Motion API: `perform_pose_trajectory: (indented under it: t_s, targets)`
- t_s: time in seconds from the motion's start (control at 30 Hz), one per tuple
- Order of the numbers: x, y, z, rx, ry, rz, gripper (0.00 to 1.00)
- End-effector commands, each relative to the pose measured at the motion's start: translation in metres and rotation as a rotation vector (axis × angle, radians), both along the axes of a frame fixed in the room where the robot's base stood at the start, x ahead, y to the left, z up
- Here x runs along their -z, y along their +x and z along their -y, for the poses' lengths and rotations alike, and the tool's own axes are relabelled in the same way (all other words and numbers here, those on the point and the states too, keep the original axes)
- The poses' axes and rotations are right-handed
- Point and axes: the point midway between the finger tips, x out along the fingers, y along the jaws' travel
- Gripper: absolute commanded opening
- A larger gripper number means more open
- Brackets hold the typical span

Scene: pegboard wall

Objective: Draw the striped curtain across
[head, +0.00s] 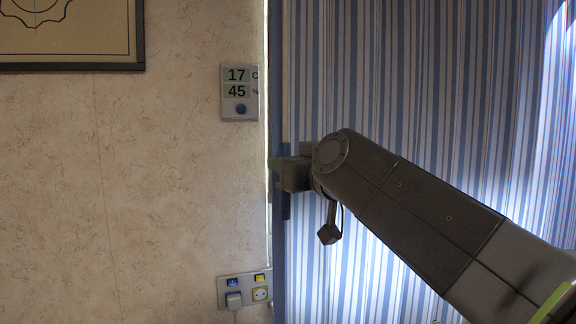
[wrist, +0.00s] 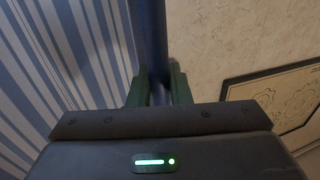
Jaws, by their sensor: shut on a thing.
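The blue-and-white striped curtain (head: 420,90) covers the right half of the head view, and its stripes also show at the left of the wrist view (wrist: 50,60). A plain blue edge strip (head: 277,245) runs down the curtain's left side. In the wrist view this blue edge (wrist: 152,35) passes between the two green fingers of my gripper (wrist: 158,84), which is shut on it. In the head view my gripper (head: 274,165) is at the curtain's left edge, mostly hidden behind my wrist. A narrow bright gap shows between the curtain edge and the wall.
A thermostat-like display (head: 240,92) is on the wall left of the curtain. A socket panel (head: 245,290) with a plug sits low beside the curtain edge. A framed picture (head: 70,35) hangs at upper left. The wall between is clear.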

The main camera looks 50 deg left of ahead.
Motion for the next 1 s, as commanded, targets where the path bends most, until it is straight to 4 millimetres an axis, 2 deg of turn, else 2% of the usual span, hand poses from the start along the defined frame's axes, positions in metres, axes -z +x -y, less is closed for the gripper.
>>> perform_pose_trajectory:
  t_s: [0.07,0.1,0.2,0.57,0.77,1.0]
  targets:
    - [0.003,0.000,-0.001,-0.001,-0.006,-0.002,0.00]
    - [0.003,0.000,-0.001,-0.001,-0.006,-0.002,0.21]
    - [0.002,0.000,-0.001,-0.001,-0.005,-0.002,0.36]
    - [0.001,-0.001,0.005,0.000,-0.001,-0.001,0.36]
    - [0.001,-0.004,0.034,0.001,0.001,0.000,0.36]
    - [0.002,-0.011,0.085,0.002,0.002,0.000,0.36]
